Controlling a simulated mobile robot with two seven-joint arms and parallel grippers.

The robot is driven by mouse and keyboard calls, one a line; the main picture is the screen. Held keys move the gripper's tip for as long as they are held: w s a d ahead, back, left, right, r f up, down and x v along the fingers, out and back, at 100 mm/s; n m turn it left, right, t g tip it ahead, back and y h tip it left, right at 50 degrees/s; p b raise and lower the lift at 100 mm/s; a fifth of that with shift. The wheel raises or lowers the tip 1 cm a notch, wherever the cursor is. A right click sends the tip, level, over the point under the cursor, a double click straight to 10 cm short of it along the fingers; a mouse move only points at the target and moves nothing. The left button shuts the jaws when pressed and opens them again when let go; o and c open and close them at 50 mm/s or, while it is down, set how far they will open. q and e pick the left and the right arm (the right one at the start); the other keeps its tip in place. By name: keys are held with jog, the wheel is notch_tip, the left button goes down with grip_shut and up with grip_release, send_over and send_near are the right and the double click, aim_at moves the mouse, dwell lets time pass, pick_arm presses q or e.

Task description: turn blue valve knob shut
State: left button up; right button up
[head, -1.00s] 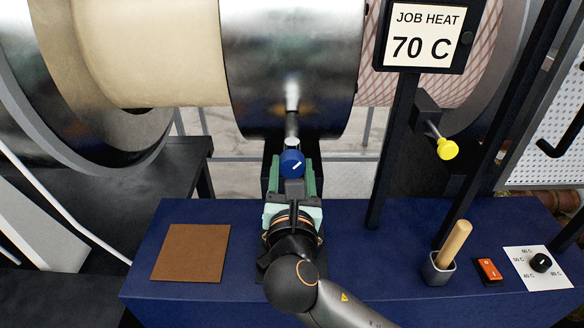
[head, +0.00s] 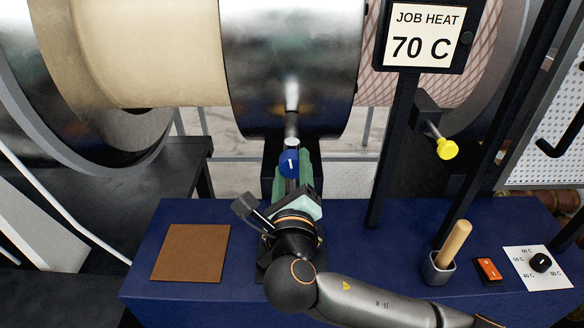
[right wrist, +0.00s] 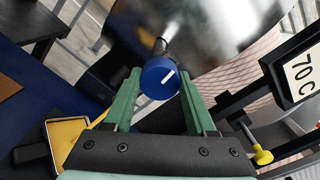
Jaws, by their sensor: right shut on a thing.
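The blue valve knob (head: 289,163) with a white pointer line sits below the steel drum, at the end of a short metal stem. Its line stands nearly upright in the head view. My right gripper (head: 291,170) is shut on the knob, with one green finger on each side. In the right wrist view the knob (right wrist: 159,78) sits between the fingertips of the gripper (right wrist: 160,84), and its white line is tilted. My left gripper is not in view.
A yellow knob (head: 447,149) sticks out right of the sign post. The blue bench holds a brown pad (head: 190,252), a wooden-handled tool (head: 455,243) in a cup, a red switch (head: 488,270) and a black dial (head: 540,262). A sign (head: 420,35) reads JOB HEAT 70 C.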

jog(key=n, duration=0.4)
jog(key=shift+r, duration=0.2)
jog(key=shift+n, duration=1.5)
jog(key=shift+f, duration=0.1)
jog(key=o, duration=1.4)
jog(key=shift+f, duration=0.1)
